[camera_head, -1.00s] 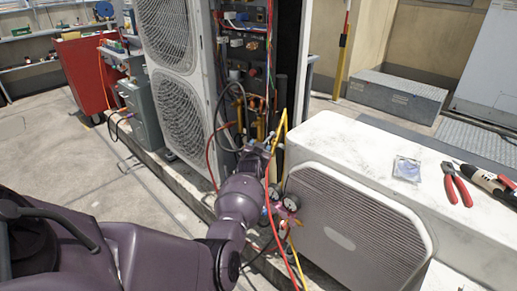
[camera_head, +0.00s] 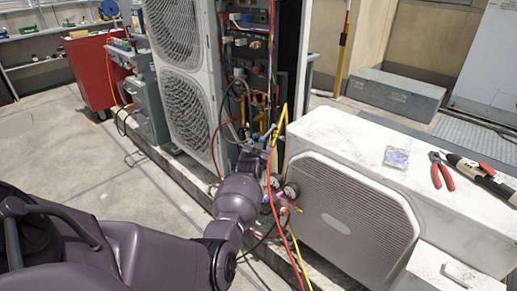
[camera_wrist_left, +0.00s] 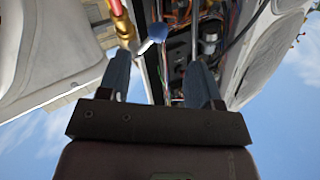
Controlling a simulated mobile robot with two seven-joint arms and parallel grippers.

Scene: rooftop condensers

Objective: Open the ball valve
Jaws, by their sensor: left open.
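The ball valve shows in the left wrist view as a brass body (camera_wrist_left: 124,30) with a blue rounded handle end (camera_wrist_left: 157,31) beside it. My left gripper (camera_wrist_left: 158,62) is open, with one finger at each side of the picture's middle. The blue handle end appears beyond and between the fingertips; I see no contact. In the head view my left gripper (camera_head: 253,157) is in front of the open unit's pipework, and its fingers and the valve handle are hard to make out there. My right gripper is in neither view.
The tall condenser (camera_head: 185,105) stands left of the open pipework. A low white unit (camera_head: 350,205) stands close on the right, with pliers (camera_head: 441,172) on top. Gauges (camera_head: 291,190) and red and yellow hoses hang beside my gripper.

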